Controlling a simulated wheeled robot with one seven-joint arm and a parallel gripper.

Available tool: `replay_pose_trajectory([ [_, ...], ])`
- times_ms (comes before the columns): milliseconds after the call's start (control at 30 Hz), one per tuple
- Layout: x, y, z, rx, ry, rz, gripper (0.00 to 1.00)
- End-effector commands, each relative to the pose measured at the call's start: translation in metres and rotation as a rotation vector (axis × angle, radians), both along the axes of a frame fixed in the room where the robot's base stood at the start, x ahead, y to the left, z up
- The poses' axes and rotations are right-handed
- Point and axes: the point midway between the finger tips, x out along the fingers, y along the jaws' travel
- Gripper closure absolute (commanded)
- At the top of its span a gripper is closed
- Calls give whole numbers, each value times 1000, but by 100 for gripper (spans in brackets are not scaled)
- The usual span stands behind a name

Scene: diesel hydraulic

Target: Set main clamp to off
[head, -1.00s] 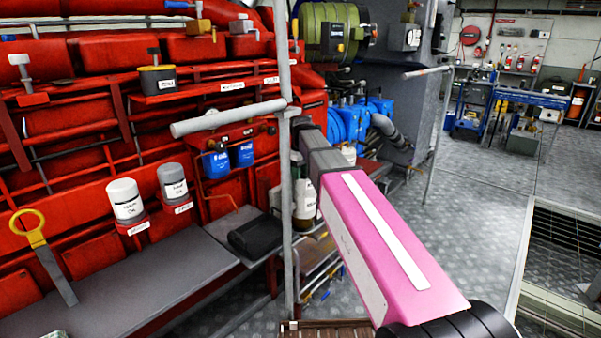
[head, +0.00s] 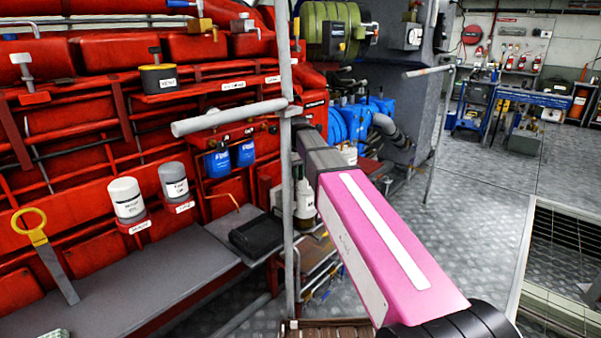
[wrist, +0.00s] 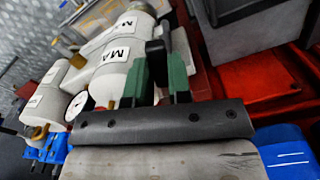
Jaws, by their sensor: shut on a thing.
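My gripper (wrist: 157,80) shows in the wrist view with two green fingers. They are shut on a small black part (wrist: 157,62), which looks like a handle. I cannot tell for sure that this part is the main clamp. Just left of the fingers is a white cylinder (wrist: 108,75) with a label whose visible letters read "MA". A second labelled white piece (wrist: 125,25) lies behind it. In the head view my pink arm reaches away from me, and my gripper is hidden beyond it.
A round gauge (wrist: 78,105) and another white cylinder (wrist: 45,100) sit left of my fingers. A grey vertical post (head: 288,200) with a rail (head: 228,117) stands close left of my arm. Red machinery fills the left; open floor (head: 480,200) lies to the right.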

Motion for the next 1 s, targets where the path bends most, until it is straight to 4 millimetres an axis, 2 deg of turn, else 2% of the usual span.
replay_pose_trajectory([
  [500, -7, 21, 0, 0, 0, -378, 100],
  [1000, -7, 27, 0, 0, -1, -482, 100],
])
